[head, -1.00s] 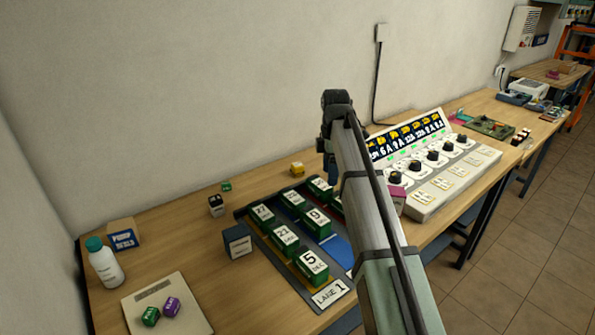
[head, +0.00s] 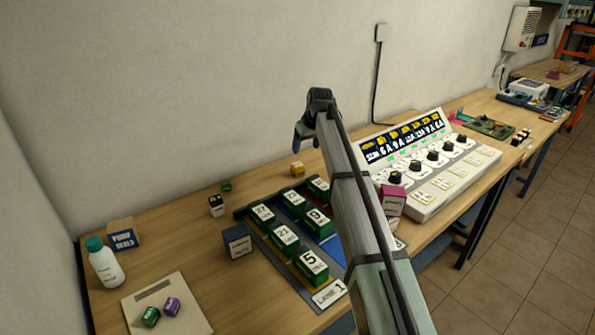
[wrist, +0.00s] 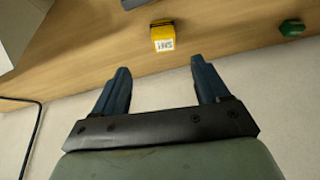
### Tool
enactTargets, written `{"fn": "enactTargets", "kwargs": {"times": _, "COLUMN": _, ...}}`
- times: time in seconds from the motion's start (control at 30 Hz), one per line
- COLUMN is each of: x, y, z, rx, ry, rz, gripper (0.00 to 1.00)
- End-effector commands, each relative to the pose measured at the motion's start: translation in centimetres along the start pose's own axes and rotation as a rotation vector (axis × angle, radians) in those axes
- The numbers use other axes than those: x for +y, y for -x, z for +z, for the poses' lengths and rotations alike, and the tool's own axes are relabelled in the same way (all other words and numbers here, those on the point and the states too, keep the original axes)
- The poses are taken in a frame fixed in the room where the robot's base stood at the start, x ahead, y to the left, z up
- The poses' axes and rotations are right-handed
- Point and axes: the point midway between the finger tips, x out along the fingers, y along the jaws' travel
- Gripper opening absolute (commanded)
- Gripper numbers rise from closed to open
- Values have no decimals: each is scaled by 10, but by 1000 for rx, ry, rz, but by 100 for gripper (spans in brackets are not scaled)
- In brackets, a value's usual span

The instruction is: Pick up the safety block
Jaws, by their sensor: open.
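My gripper (head: 304,138) is in the air over the back of the bench near the wall. In the wrist view my gripper (wrist: 160,68) has its two blue fingers apart with nothing between them. A small yellow block (head: 297,169) with a white label sits on the bench behind the lane rack; in the wrist view the yellow block (wrist: 163,37) lies just beyond the fingertips, roughly centred between them. A small green block (head: 226,186) lies farther left on the bench. Its wrist view counterpart (wrist: 292,28) is at the right. No block's label legibly reads "safety".
The lane rack (head: 328,294) holds several numbered green blocks. A dark blue box (head: 238,242) and a black-and-white block (head: 216,206) stand left of it. A magenta box (head: 392,199) stands by the control panel (head: 455,182). The wall (head: 200,90) is close behind.

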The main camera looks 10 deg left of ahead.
Motion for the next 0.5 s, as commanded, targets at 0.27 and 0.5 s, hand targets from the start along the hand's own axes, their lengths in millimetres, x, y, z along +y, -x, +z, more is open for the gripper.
{"fn": "enactTargets", "kwargs": {"times": 0.27, "x": 0, "y": -13, "z": 0, "rx": -4, "ry": -41, "rz": -1, "gripper": 74}}
{"fn": "enactTargets", "kwargs": {"times": 0.5, "x": 0, "y": -50, "z": 0, "rx": -5, "ry": -39, "rz": -1, "gripper": 74}}
